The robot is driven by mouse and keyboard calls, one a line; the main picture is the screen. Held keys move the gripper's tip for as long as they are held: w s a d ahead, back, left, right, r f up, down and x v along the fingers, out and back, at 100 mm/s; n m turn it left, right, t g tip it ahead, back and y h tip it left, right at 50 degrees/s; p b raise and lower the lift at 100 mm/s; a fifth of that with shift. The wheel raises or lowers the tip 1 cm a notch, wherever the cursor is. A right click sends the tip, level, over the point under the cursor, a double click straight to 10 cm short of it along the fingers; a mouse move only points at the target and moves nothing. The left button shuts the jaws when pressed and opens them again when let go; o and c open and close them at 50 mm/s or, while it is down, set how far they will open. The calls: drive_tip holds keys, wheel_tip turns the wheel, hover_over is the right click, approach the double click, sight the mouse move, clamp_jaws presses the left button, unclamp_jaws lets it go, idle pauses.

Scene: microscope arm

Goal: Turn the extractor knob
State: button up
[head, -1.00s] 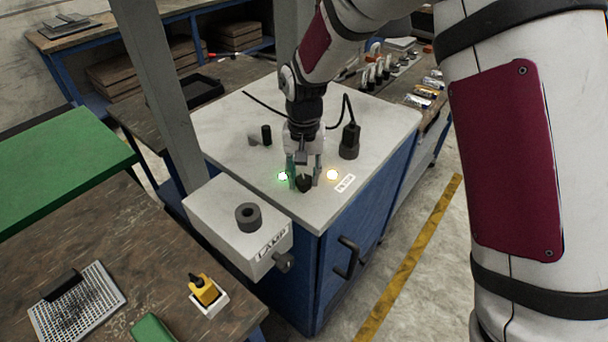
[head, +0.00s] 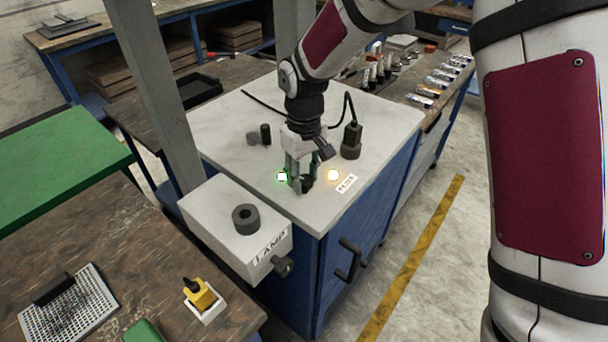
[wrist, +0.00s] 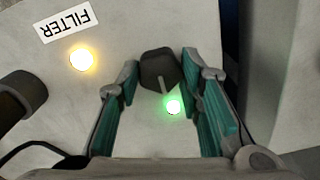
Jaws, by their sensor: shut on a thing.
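The dark knob (head: 307,183) stands on the white cabinet top (head: 225,112), between a green lit lamp (head: 282,176) and an amber lit lamp (head: 333,175). In the wrist view the knob (wrist: 158,66) sits between the two green-padded fingers, and its pale pointer line faces the green light (wrist: 173,106). My gripper (wrist: 160,72) is shut on the knob. In the head view my gripper (head: 302,177) reaches down from above, its fingers partly hiding the knob.
A white box (head: 205,215) marked LAMP, with a grey round knob (head: 246,219) on top, stands at the front left. A black cylinder with a cable (head: 351,140) stands right of my gripper. A grey post (head: 160,95) rises at the left.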

sight(304, 179)
idle(0.5)
drive_tip(key=o, duration=1.2)
drive_tip(key=shift+c, duration=0.2)
wheel_tip(304, 179, up, 12)
drive_tip(key=s+d+r+m+t, duration=0.2)
drive_tip(key=s+d+r+m, duration=0.1)
drive_tip(key=s+d+r, duration=0.45)
drive_tip(key=s+d+r+m+t, duration=0.2)
drive_tip(key=s+d+r, duration=0.2)
drive_tip(key=s+d, duration=0.55)
drive_tip(key=s+d+f+m+t, duration=0.1)
drive_tip(key=s+d+f+m, duration=0.1)
drive_tip(key=s, duration=0.5)
drive_tip(key=shift+d, duration=0.75)
